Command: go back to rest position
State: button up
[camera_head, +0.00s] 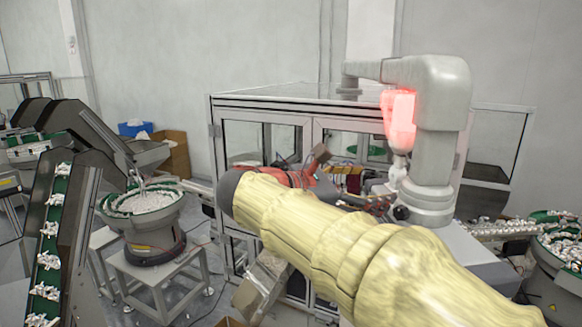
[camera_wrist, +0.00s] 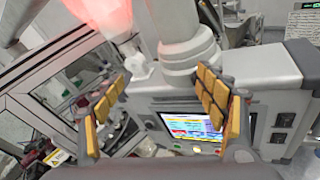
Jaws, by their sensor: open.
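My gripper (camera_wrist: 163,78) is open in the wrist view, its two orange-padded fingers wide apart with nothing held between them. Behind the fingers are a grey machine housing and a lit display screen (camera_wrist: 193,128). In the head view, my arm in its pale yellow cover reaches from the lower right toward the glass-walled machine cell (camera_head: 262,104). My gripper is partly hidden there behind the arm's dark and red end, in front of the cell.
A grey industrial robot (camera_head: 440,120) with a red glowing part stands close on the right of my arm. A bowl feeder (camera_head: 150,222) on a metal stand and a dark inclined conveyor (camera_head: 58,235) are on the left. Another feeder (camera_head: 562,275) is at the far right.

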notch_tip(320, 180, down, 12)
jog(key=s+a+m+y+b, duration=0.1)
jog(key=a+m+y, duration=0.1)
jog(key=y, duration=0.2)
jog(key=s+d+f+m+y+b, duration=0.1)
jog(key=s+f+m+y+b, duration=0.2)
jog(key=f, duration=1.2)
jog(key=s+d+f+m+g+y+b, duration=0.1)
jog(key=s+f+m+y+b, duration=0.2)
jog(key=s+f+m+b, duration=0.5)
jog(key=s+d+f+m+g+y+b, duration=0.1)
jog(key=s+f+m+y+b, duration=0.3)
jog(key=s+f+b, duration=1.1)
notch_tip(320, 180, down, 7)
jog(key=m+b, duration=0.1)
jog(key=m, duration=0.1)
jog(key=shift+s+d+r+m, duration=0.2)
jog(key=shift+s+d+m, duration=0.05)
jog(key=shift+d+m, duration=0.05)
jog(key=shift+c, duration=0.6)
